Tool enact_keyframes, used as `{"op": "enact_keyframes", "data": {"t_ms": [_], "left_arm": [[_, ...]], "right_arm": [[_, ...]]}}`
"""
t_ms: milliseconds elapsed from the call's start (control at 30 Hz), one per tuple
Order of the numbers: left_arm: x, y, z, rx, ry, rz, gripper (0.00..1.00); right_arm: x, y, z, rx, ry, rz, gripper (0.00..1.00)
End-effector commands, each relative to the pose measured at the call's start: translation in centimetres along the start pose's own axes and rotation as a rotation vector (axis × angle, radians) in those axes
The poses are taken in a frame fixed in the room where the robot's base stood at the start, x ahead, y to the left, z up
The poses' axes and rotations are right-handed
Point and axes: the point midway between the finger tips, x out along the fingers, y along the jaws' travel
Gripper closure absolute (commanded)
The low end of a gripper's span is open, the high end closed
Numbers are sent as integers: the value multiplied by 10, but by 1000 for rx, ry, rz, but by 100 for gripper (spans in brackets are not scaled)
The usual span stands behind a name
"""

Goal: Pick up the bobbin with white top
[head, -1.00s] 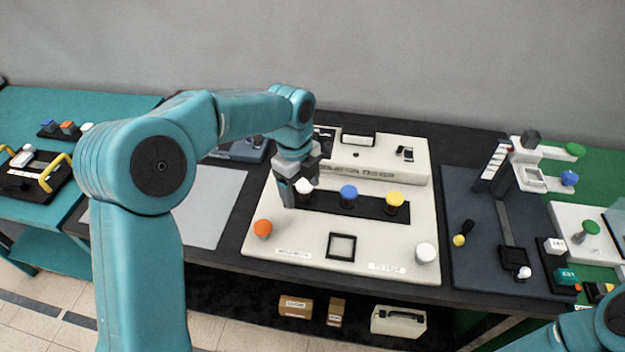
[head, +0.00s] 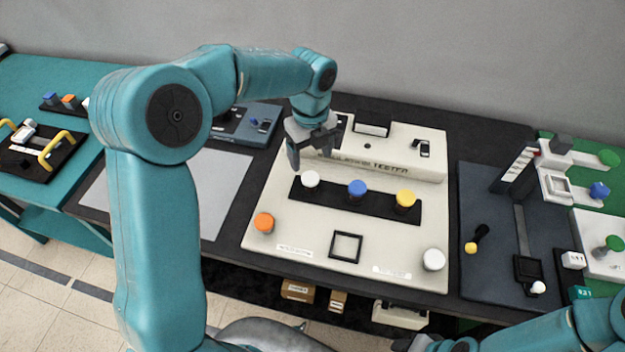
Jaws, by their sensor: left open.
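The bobbin with white top (head: 311,180) stands at the left end of the black strip (head: 332,200) on the cream tester board (head: 290,220). A blue-topped bobbin (head: 357,189) and a yellow-topped bobbin (head: 404,199) stand to its right on the same strip. My left gripper (head: 313,160) is open and empty, just above and behind the white-topped bobbin, apart from it as far as I can tell. Another white-topped piece (head: 433,260) stands at the board's front right corner. Part of my right arm shows at the bottom right; its fingers cannot be made out.
An orange-topped piece (head: 264,222) stands at the board's front left. A black square frame (head: 345,247) lies at the front. The raised tester housing (head: 400,155) is behind the strip. A dark fixture board (head: 480,275) lies to the right, a bare grey mat (head: 225,185) to the left.

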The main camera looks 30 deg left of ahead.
Motion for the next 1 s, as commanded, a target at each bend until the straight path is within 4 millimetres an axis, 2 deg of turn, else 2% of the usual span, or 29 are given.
{"op": "enact_keyframes", "data": {"t_ms": [100, 367, 600, 733, 933, 967, 1000], "left_arm": [[25, 1, 0, 0, 2, 3, 25], [48, -1, 1, 0, 1, 2, 25], [86, -3, 4, 2, 2, 3, 25], [96, -4, 4, 1, 1, 0, 25], [96, -4, 4, 1, 0, -1, 25], [96, -4, 4, 1, 0, -1, 32], [96, -4, 4, 1, 0, -1, 45]], "right_arm": [[-1, 0, 0, 0, 0, 0, 57], [-4, -1, 0, 0, 0, 0, 57], [-11, -4, 0, 0, 0, 0, 57], [-12, -4, 0, 0, 0, 0, 57], [-11, -4, 0, 0, 0, 0, 57], [-11, -4, 0, 0, 0, 0, 57], [-11, -4, 0, 0, 0, 0, 57]]}}
